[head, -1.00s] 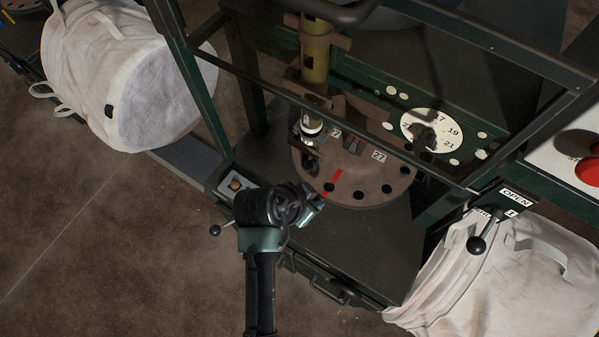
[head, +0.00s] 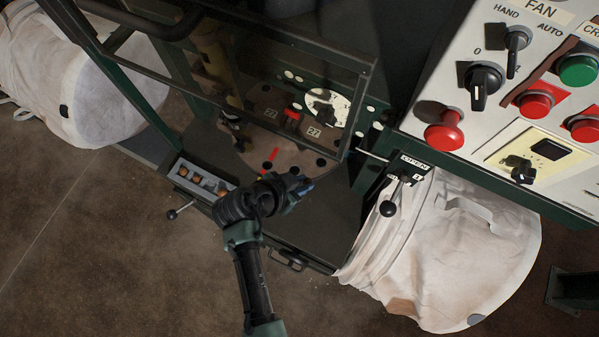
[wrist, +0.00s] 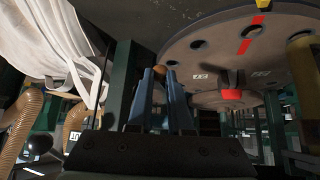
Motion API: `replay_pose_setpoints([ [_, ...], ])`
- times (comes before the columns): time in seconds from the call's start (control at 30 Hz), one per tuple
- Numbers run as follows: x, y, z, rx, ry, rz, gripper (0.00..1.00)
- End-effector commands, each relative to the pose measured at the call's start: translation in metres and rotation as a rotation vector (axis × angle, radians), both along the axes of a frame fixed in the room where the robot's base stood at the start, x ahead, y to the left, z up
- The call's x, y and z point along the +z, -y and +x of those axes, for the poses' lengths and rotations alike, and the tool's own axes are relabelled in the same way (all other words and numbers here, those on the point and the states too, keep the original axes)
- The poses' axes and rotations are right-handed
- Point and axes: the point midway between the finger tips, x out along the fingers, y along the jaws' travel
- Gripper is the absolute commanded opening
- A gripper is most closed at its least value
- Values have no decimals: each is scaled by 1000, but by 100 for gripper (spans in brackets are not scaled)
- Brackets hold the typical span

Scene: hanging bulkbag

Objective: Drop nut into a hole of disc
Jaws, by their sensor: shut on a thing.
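The brown disc (head: 290,158) lies flat on the dark machine table, with round holes near its rim and a red mark. My gripper (head: 306,185) is at its front right edge in the head view. In the wrist view my two blue fingers (wrist: 160,82) are shut on a small orange-brown nut (wrist: 158,70) at their tips. The nut shows beside the disc's edge (wrist: 215,62), close to a rim hole in the picture. I cannot tell its height over the disc. In the head view the nut is hidden.
A tray (head: 181,178) with several nuts stands at the table's front left. A glazed green frame (head: 352,105) overhangs the disc. A black-knobbed lever (head: 388,208), white bag (head: 455,245) and control panel (head: 430,90) are on the right.

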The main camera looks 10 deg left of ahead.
Motion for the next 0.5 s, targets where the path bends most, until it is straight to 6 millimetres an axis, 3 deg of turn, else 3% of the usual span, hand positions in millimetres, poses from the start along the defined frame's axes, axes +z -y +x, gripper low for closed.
replay_pose_setpoints([
  [0.5, -8, 10, 30, -1, -1, 1, 0],
])
